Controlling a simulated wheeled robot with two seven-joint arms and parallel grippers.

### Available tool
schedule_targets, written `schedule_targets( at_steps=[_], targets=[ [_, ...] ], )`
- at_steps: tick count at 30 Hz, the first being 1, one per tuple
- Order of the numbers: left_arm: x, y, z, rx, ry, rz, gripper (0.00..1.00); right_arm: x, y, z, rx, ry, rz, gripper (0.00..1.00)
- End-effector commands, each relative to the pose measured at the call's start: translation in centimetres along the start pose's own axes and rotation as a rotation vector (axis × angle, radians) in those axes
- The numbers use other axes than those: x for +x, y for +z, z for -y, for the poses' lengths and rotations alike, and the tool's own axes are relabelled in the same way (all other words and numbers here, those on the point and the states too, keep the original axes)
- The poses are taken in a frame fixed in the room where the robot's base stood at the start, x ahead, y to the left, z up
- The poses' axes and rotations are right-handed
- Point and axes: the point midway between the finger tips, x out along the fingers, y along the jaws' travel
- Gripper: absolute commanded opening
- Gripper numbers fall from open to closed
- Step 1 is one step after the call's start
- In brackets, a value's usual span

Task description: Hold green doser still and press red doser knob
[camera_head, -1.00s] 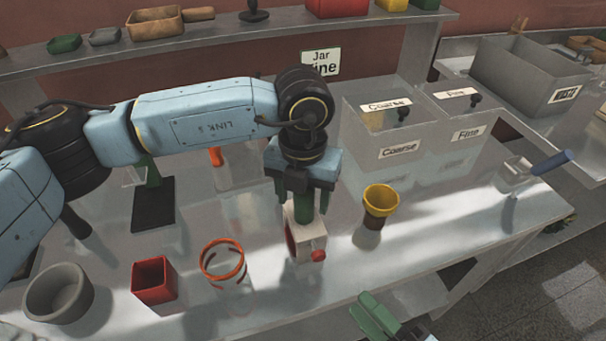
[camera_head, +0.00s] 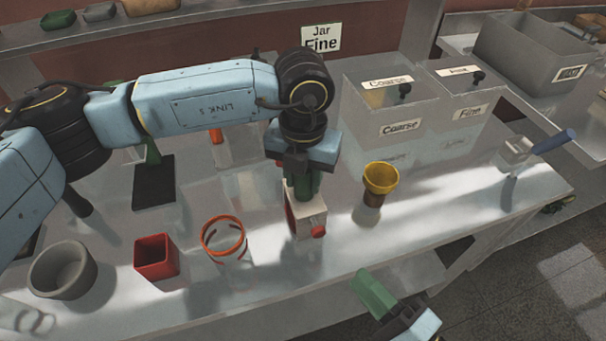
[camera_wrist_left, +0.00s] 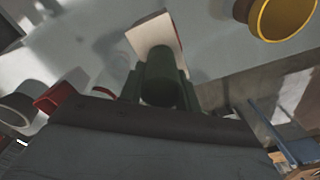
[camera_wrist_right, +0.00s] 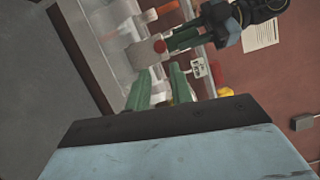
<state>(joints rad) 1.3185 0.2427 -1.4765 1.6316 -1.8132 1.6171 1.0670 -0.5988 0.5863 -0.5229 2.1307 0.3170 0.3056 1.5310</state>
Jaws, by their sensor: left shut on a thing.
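The doser (camera_head: 308,218) is a pale block with a green upper cylinder and a red knob (camera_head: 318,231) on its front side. It stands upright on the table. My left gripper (camera_head: 303,188) comes down from above and is shut on the green cylinder; the left wrist view also shows the green cylinder (camera_wrist_left: 160,78) between the fingers. My right gripper (camera_head: 375,292) is at the table's front edge, lower right of the doser and apart from it. In the right wrist view its two green fingers (camera_wrist_right: 160,88) are apart and empty, with the red knob (camera_wrist_right: 159,46) beyond them.
A yellow-rimmed cup (camera_head: 381,178) stands right of the doser. An orange-rimmed clear jar (camera_head: 224,236), a red square cup (camera_head: 156,257) and a grey bowl (camera_head: 62,268) stand to the left. Clear bins (camera_head: 395,115) labelled Coarse and Fine are behind.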

Motion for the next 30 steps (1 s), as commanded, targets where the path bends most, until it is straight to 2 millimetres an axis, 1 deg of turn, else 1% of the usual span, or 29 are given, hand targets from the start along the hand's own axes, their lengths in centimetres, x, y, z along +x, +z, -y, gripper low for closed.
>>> schedule_targets(
  at_steps=[1, 4, 5, 30],
  targets=[
    [-0.04, 0.01, 0.02, 0.000, 0.000, 0.001, 0.05, 0.00, 0.00, 0.00, 0.000, 0.000, 0.000, 0.15],
    [-0.04, 0.01, 0.01, 0.000, -0.001, 0.001, 0.05, 0.00, 0.00, 0.00, 0.000, 0.000, 0.000, 0.02],
    [-0.04, 0.01, 0.01, 0.000, -0.001, 0.001, 0.05, 0.00, 0.00, 0.00, 0.000, 0.000, 0.000, 0.00],
    [-0.07, 0.03, 0.01, 0.000, -0.001, 0.001, 0.05, 0.00, 0.00, 0.01, 0.000, 0.000, 0.000, 0.00]
  ],
)
